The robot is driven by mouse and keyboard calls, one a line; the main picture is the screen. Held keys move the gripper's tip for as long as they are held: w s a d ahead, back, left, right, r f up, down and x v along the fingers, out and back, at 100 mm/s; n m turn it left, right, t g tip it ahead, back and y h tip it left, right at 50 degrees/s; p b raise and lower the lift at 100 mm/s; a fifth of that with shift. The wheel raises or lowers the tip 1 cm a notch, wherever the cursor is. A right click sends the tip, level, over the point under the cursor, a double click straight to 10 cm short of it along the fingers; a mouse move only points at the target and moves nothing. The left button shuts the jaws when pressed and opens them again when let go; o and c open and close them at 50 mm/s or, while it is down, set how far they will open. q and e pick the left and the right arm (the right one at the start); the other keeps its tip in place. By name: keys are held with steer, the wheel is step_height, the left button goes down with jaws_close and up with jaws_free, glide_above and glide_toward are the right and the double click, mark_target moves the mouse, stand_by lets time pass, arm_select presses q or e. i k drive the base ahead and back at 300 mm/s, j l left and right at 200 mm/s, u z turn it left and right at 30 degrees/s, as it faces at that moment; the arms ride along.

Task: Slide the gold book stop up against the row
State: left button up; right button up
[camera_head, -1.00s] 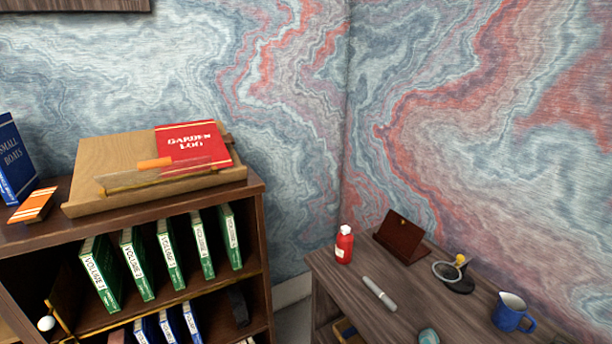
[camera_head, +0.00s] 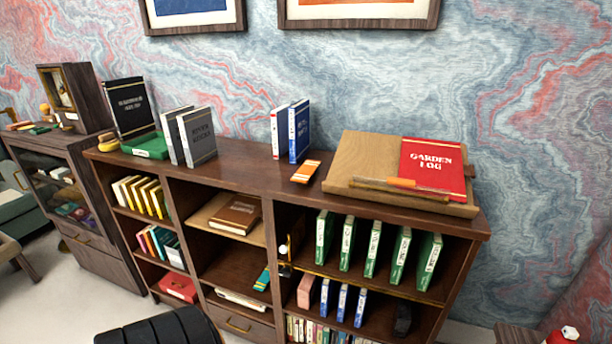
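The row of green volumes (camera_head: 375,248) stands on the upper right shelf of the bookcase, upright with small gaps between the books. At the left end of that shelf, a small gold-coloured piece (camera_head: 284,269) with a pale knob shows beside a dark upright panel. It looks like the gold book stop, but it is too small to be sure. A stretch of bare shelf lies between it and the leftmost green book. Neither of my grippers is in view.
On the bookcase top (camera_head: 240,168) are a slanted wooden stand (camera_head: 350,160) with a red book (camera_head: 432,166), an orange box (camera_head: 305,171) and several upright books. Blue books (camera_head: 342,302) stand on the shelf below the green row. A black ribbed shape (camera_head: 160,328) shows at the bottom.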

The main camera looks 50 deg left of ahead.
mark_target(296, 233)
steer(key=u, duration=1.75)
